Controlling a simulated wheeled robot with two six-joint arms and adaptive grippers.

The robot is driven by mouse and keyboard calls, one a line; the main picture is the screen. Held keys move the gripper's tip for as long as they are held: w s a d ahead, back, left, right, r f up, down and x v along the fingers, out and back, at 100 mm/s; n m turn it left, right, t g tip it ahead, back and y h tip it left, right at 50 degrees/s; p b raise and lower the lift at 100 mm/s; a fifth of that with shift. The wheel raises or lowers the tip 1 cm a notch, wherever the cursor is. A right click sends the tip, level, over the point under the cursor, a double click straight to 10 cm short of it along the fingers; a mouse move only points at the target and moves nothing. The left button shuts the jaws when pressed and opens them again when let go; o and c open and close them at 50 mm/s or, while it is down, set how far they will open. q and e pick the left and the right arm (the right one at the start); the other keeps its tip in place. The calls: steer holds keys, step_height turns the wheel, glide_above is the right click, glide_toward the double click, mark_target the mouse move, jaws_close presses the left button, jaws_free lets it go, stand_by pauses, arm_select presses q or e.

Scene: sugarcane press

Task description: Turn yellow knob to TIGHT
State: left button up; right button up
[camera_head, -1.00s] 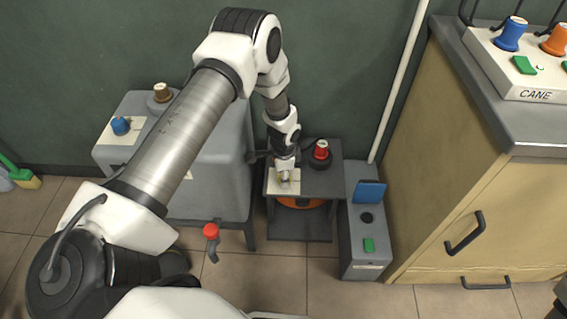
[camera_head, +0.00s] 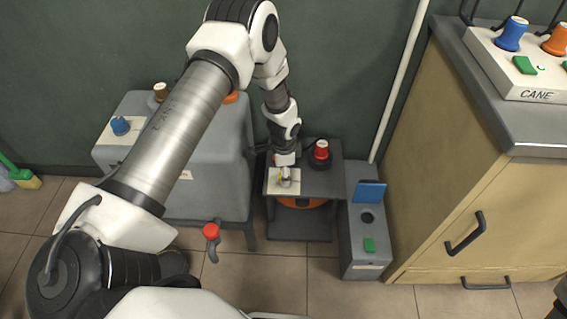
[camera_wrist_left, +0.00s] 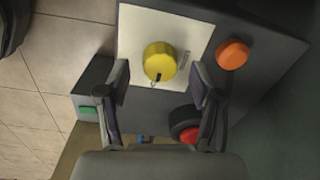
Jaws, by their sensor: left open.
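The yellow knob (camera_wrist_left: 160,62) sits on a pale square plate (camera_wrist_left: 190,32) on a dark grey stand. It has a dark pointer mark on its lower side in the left wrist view. In the head view it is mostly hidden under my gripper, and the plate (camera_head: 273,184) shows around it. My left gripper (camera_wrist_left: 160,80) is open, its two fingers apart on either side of the knob in the picture. I cannot tell whether the fingers touch the knob. The label words on the plate are not readable. My right gripper is not in view.
A red knob (camera_head: 321,150) stands behind right on the same stand, and an orange knob (camera_wrist_left: 232,54) is beside the plate. A grey box with a green button (camera_head: 369,245) stands right. A grey cabinet with a red-tipped lever (camera_head: 211,231) stands left.

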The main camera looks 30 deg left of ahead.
arm_select(q)
step_height(320, 180, up, 10)
steer(key=shift+s+d, duration=0.15)
steer(key=shift+s, duration=0.05)
steer(key=shift+f, duration=0.15)
steer(key=s+d+f+n+h, duration=0.1)
steer(key=s+d+f+n, duration=0.15)
steer(key=s+f, duration=0.3)
steer(key=s+d+f+n, duration=0.2)
steer(key=s+d+f, duration=0.2)
steer(key=s, duration=0.2)
steer(key=s+d+f+n, duration=0.2)
steer(key=s+n, duration=0.4)
steer(key=s, duration=1.1)
step_height(320, 180, up, 27)
steer(key=p, duration=2.7)
steer(key=shift+w+y, duration=0.35)
steer(key=shift+y, duration=0.05)
steer(key=shift+r+m+p, duration=0.1)
steer(key=shift+m+p, duration=0.15)
steer(key=shift+p, duration=0.05)
